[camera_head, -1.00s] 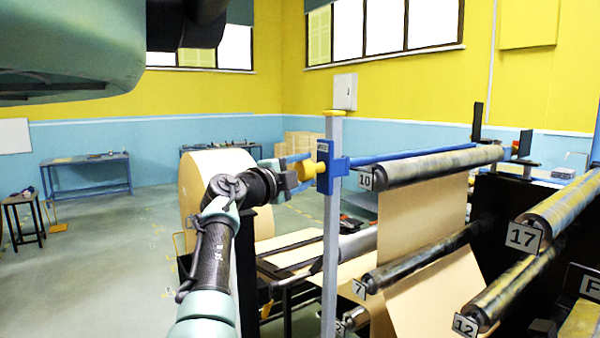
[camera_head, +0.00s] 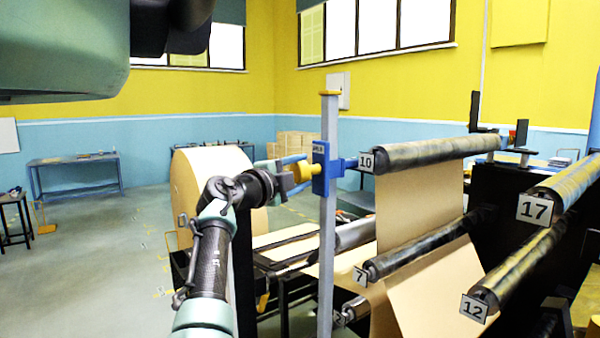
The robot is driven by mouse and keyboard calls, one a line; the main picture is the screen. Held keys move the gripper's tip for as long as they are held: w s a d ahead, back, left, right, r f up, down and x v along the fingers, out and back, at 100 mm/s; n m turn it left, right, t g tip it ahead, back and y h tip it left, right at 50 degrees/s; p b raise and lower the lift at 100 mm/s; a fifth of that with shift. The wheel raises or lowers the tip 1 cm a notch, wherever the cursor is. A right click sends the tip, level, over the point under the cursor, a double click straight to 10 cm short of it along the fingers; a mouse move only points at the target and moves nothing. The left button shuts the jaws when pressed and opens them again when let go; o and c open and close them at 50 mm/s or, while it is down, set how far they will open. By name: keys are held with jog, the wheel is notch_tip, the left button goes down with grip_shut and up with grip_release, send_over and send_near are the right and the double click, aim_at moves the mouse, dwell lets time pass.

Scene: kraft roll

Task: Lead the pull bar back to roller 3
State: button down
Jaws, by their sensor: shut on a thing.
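My gripper (camera_head: 296,172) is shut on the yellow handle (camera_head: 308,171) of a blue carriage (camera_head: 321,169) on a grey upright post (camera_head: 328,250). The blue pull bar (camera_head: 350,163) sticks out from the carriage to the right, level with the end of roller 10 (camera_head: 430,152). The rest of the bar is hidden behind that roller. Brown kraft paper (camera_head: 415,205) hangs below roller 10, passes roller 7 (camera_head: 425,243) and spreads lower down. Low behind the post is another roller end (camera_head: 352,311) whose tag I cannot read surely. I cannot pick out roller 3.
Roller 17 (camera_head: 570,182) and roller 12 (camera_head: 515,270) jut out at the right, in front of a dark machine frame. A large kraft roll (camera_head: 195,180) stands behind my arm. A blue workbench (camera_head: 80,160) is far left. The floor at left is open.

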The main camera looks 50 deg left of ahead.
notch_tip(320, 180, down, 12)
jog(key=b, duration=1)
notch_tip(320, 180, down, 18)
jog(key=b, duration=1.7)
jog(key=shift+d+r, duration=0.15)
jog(key=shift+d, duration=0.3)
jog(key=shift+s, duration=0.1)
